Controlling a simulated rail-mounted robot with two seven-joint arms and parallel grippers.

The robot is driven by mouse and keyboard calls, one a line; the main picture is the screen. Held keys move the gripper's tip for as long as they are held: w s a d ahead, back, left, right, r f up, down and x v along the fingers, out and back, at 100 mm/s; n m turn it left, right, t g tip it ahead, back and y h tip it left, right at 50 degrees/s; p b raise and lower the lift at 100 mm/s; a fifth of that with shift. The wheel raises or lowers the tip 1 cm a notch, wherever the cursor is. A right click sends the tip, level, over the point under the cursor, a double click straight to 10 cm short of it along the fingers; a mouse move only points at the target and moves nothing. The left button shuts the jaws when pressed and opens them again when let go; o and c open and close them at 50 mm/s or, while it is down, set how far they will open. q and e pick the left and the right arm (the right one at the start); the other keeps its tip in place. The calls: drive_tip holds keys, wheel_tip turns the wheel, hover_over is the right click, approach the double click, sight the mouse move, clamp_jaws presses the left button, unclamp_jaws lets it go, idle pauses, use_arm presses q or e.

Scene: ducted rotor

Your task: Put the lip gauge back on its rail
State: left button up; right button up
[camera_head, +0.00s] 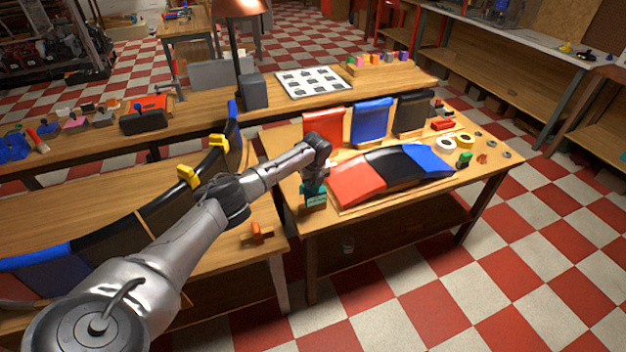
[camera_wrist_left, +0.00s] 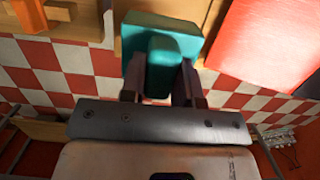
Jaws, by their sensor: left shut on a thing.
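My left gripper (camera_head: 313,181) is shut on a teal block with a raised grip, which I take to be the lip gauge (camera_head: 316,199). It is at the near left corner of the right-hand table. In the left wrist view the fingers (camera_wrist_left: 159,88) close on the grip of the lip gauge (camera_wrist_left: 185,43), and its wider body lies beyond them. I cannot tell whether its underside touches the table. No rail is clearly recognisable; it may be hidden. My right gripper is not in view.
Red, black and blue curved panels (camera_head: 390,170) lie just right of the lip gauge. Upright red (camera_head: 322,125), blue (camera_head: 371,120) and black (camera_head: 413,113) panels stand behind. An orange piece on a wooden base (camera_head: 256,234) sits on the left bench. A gap separates the tables.

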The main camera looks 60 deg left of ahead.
sight(313, 194)
use_arm(q)
drive_tip(key=shift+f+b, duration=1.35)
drive_tip(key=shift+f, duration=1)
drive_tip(key=shift+f+b, duration=0.55)
drive_tip(key=shift+f, duration=0.3)
drive_tip(key=shift+f, duration=0.35)
drive_tip(key=o, duration=1)
drive_tip(key=shift+o, duration=0.2)
drive_tip(key=shift+r, duration=0.1)
drive_tip(key=shift+r, duration=0.35)
drive_tip(key=r+p, duration=0.1)
drive_tip(key=r, duration=0.3)
drive_tip(key=d+r+p, duration=0.1)
drive_tip(key=r, duration=0.3)
drive_tip(key=d+r+p, duration=0.1)
drive_tip(key=r, duration=0.3)
drive_tip(key=shift+s+r, duration=0.2)
drive_tip(key=shift+r, duration=0.2)
